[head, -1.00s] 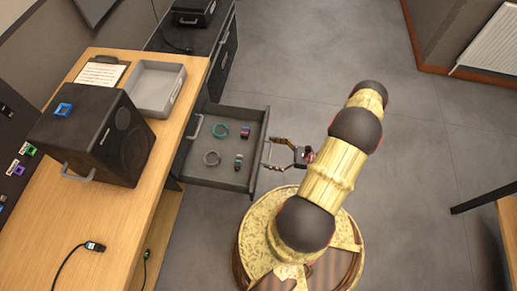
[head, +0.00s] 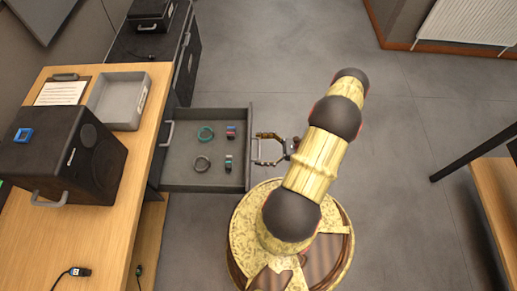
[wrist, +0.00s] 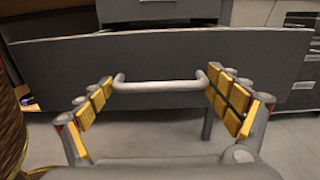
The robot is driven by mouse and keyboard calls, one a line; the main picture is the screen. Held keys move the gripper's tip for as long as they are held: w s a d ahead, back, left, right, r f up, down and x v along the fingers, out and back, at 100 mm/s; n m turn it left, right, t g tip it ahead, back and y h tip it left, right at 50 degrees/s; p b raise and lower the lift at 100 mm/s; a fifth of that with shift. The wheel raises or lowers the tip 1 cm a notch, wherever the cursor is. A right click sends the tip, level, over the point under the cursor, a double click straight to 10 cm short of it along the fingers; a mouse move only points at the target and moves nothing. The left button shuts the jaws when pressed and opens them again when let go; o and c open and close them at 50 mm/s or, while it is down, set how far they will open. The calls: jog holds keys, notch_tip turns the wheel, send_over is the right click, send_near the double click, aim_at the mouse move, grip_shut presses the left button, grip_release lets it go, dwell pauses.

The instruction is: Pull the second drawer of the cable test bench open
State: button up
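The grey drawer (head: 205,178) of the wooden-topped bench (head: 112,225) stands well out from under the top. Rings and small coloured pieces lie inside it. Another drawer handle (head: 168,134) shows above it at the bench side, on a front that is not pulled out. My gripper (head: 258,150) is at the outer face of the open drawer. In the wrist view the drawer front (wrist: 60,75) spans the picture, and its pale bar handle (wrist: 160,86) lies between my fingers (wrist: 161,88).
A black speaker box (head: 60,155), a grey tray (head: 118,100) and a clipboard (head: 62,92) are on the bench top. A dark cabinet (head: 183,70) stands beyond the drawer. Another table (head: 495,200) is at the right.

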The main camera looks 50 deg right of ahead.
jog(key=shift+d, duration=0.15)
dwell(0.4)
jog(key=v, duration=1.2)
dwell(0.3)
